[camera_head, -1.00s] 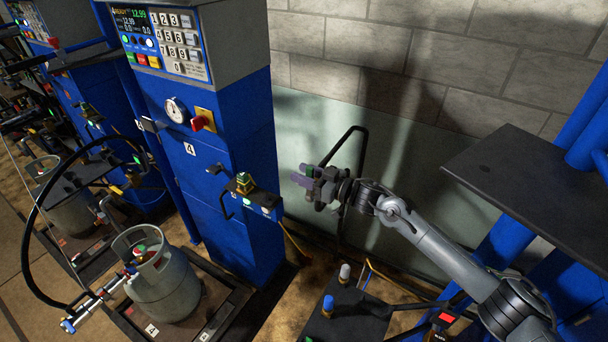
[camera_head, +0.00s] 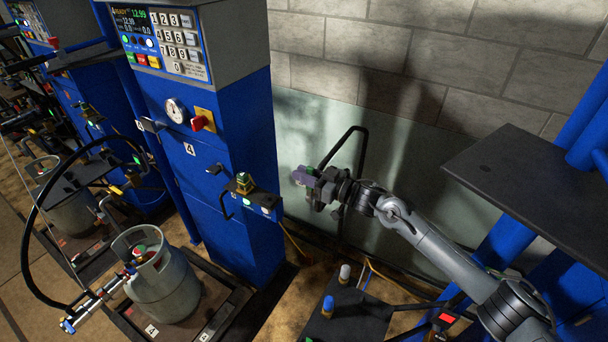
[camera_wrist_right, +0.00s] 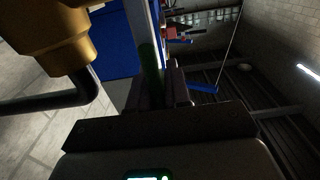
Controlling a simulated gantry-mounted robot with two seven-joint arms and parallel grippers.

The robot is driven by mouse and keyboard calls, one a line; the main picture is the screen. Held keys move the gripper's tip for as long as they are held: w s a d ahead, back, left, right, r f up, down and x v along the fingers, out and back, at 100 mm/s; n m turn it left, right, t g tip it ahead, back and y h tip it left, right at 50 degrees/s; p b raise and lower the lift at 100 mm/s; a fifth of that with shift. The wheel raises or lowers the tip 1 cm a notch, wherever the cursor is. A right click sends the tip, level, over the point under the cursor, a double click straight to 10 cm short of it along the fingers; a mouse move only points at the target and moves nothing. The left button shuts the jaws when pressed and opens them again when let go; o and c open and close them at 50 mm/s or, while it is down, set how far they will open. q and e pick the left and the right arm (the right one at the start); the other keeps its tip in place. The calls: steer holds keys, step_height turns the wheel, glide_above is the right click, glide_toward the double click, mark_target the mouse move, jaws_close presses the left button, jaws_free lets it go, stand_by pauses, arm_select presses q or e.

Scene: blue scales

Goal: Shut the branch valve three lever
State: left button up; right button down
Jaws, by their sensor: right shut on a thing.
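My right gripper (camera_head: 303,177) is in front of the pale wall panel, to the right of the blue scale cabinet marked 4. In the right wrist view the fingers (camera_wrist_right: 162,88) are closed around a slim green lever (camera_wrist_right: 150,66), whose end stands up past them. A brass valve body (camera_wrist_right: 48,38) with a black pipe sits close by at the upper left of that view. In the head view the lever is mostly hidden by the gripper. I cannot read a number on this valve. My left gripper is not in view.
The blue cabinet (camera_head: 212,150) has a keypad, a gauge and a red knob (camera_head: 201,122). A grey gas cylinder (camera_head: 165,285) stands on the scale platform before it. A black bent pipe (camera_head: 352,133) is beside the gripper.

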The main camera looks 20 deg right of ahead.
mark_target(314, 175)
steer(key=shift+s+d+f+t+y+b, duration=0.25)
steer(key=shift+s+d+t+y+b, duration=0.2)
steer(key=shift+b, duration=0.35)
steer(key=s+d+t+y+b, duration=0.1)
steer(key=t+b, duration=0.1)
steer(key=b, duration=0.1)
steer(key=s+d+t+y+b, duration=0.1)
steer(key=s+t+y+b, duration=0.1)
steer(key=b, duration=0.2)
steer(key=shift+d+f+y, duration=0.1)
steer(key=shift+d+y, duration=0.15)
steer(key=c, duration=1.2)
jaws_free()
steer(key=shift+o, duration=0.2)
